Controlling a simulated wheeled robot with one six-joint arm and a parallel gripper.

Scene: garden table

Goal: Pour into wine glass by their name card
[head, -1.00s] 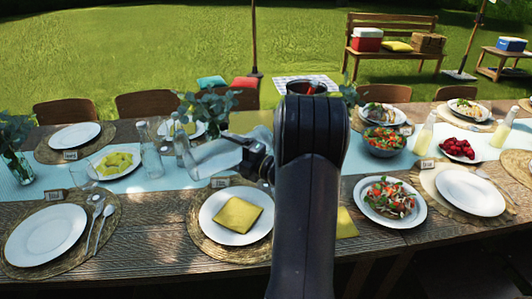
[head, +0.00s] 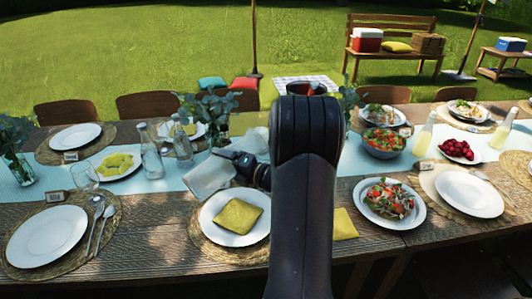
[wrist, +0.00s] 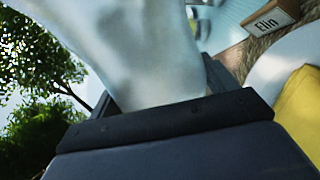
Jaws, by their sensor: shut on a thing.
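My gripper (head: 236,160) is shut on a pale, clear glass vessel (head: 207,177). The vessel is held tilted above the table, just behind the plate with a yellow napkin. In the wrist view the vessel (wrist: 125,45) fills the space between the jaws; its contents cannot be told. A name card reading "Elin" (wrist: 274,17) lies beside that plate in the wrist view; in the head view the vessel covers its place. A clear glass (head: 85,177) stands at the left, near another name card (head: 56,196) whose writing is too small to read.
Two clear bottles (head: 151,155) stand left of the held vessel, close to it. The plate with the yellow napkin (head: 237,215) is just below it. A salad plate (head: 412,216) and a salad bowl (head: 383,152) stand right of my arm. Bare wood shows along the front edge.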

